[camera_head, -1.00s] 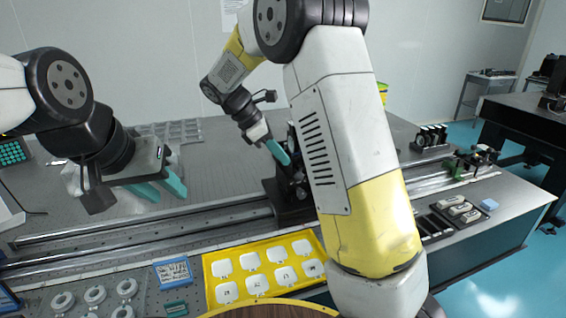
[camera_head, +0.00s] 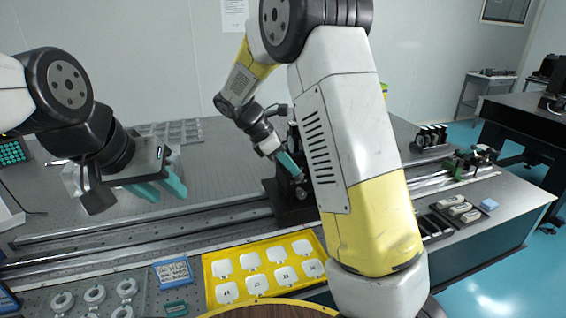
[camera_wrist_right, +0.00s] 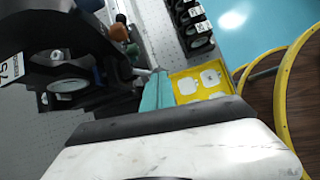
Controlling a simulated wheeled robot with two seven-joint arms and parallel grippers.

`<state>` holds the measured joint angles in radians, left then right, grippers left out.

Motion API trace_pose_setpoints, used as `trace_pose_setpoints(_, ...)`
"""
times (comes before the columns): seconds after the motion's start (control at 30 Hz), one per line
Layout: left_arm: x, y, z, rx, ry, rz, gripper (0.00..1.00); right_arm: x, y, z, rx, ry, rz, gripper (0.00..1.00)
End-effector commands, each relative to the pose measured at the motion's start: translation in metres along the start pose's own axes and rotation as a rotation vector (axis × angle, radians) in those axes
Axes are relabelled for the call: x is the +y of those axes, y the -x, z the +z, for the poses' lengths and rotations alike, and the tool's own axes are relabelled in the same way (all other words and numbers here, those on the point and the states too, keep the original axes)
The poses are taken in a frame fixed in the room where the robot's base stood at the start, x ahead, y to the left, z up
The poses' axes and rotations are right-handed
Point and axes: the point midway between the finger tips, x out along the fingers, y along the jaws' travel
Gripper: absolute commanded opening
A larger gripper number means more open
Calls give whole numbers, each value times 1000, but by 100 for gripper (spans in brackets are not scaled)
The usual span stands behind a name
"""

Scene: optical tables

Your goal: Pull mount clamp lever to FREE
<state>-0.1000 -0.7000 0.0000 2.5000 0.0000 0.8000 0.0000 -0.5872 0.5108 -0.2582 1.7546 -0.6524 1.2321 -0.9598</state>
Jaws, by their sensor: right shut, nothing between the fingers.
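The black mount (camera_head: 292,208) stands on the rail at the middle of the table, partly hidden behind my right arm. In the right wrist view the mount (camera_wrist_right: 105,100) fills the left side, with a round lens-like part, an orange-brown knob (camera_wrist_right: 118,32) and a green knob (camera_wrist_right: 132,50). A small grey rod (camera_wrist_right: 142,72) shows by my fingertips; I cannot tell whether it is the clamp lever or whether they touch. My right gripper (camera_head: 297,173) is shut and empty, its teal fingers (camera_wrist_right: 157,78) close beside the mount. My left gripper (camera_head: 160,188) is open and empty above the table at left.
A yellow tray (camera_head: 208,272) with white pads lies in front of the rail (camera_head: 150,229). A blue labelled box (camera_head: 173,271) and several ring parts (camera_head: 95,295) are at front left. More optics (camera_head: 430,137) stand at right.

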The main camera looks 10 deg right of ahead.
Motion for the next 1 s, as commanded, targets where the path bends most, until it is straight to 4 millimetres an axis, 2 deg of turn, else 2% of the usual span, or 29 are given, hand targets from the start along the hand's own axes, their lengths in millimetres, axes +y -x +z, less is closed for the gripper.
trace_pose_setpoints(0.57,0,0,0,0,0,0,36,-6,-5,7,1,115,81,0)
trace_pose_setpoints(1.0,0,0,0,0,0,0,36,-17,-20,28,0,428,303,0)
